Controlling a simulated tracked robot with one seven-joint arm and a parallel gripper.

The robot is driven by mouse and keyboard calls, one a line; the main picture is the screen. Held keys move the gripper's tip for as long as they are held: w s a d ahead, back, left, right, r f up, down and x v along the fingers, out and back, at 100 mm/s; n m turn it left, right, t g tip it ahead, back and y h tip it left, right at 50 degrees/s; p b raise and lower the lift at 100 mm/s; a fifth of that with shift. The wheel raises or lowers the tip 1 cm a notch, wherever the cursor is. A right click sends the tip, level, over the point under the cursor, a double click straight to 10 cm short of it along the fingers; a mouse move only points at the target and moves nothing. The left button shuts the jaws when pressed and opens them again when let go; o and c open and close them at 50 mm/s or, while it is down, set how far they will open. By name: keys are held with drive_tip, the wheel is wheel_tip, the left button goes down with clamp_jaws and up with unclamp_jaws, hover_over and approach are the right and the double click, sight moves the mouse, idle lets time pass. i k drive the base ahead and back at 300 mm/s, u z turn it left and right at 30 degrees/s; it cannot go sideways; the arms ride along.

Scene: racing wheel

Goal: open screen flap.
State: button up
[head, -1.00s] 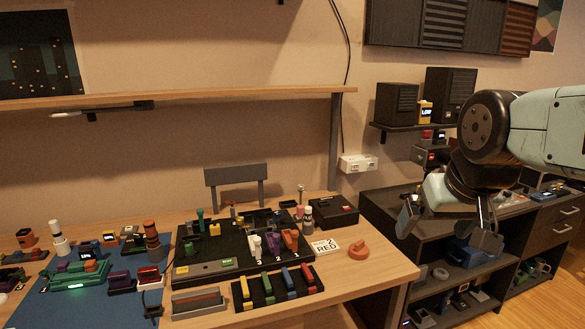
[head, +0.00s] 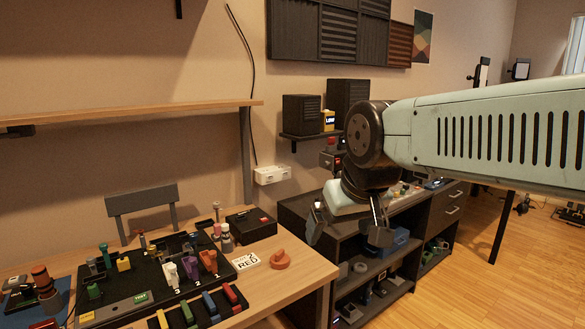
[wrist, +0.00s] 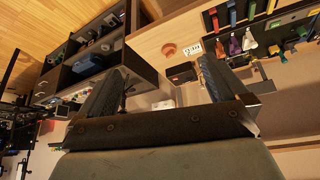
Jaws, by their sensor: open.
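No part that I can name with certainty as the screen flap shows. My gripper (head: 348,228) hangs in the head view in front of the dark shelf unit, to the right of the wooden table, with its fingers spread and nothing between them. In the wrist view my gripper (wrist: 161,70) also shows two dark fingers wide apart and empty. A grey upright panel (head: 141,199) stands behind the black board at the table's back; I cannot tell whether it is a flap. The gripper is well apart from it.
The wooden table (head: 277,296) carries a black board (head: 146,276) with coloured parts, an orange knob (head: 280,259) and a black box (head: 251,224). The dark shelf unit (head: 292,207) stands right of it. Open wooden floor (head: 470,285) lies at the right.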

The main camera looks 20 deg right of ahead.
sight(327, 162)
drive_tip(key=z, duration=0.05)
drive_tip(key=k, duration=0.65)
drive_tip(key=z, duration=0.1)
drive_tip(key=i, duration=1.6)
drive_tip(key=u, duration=0.6)
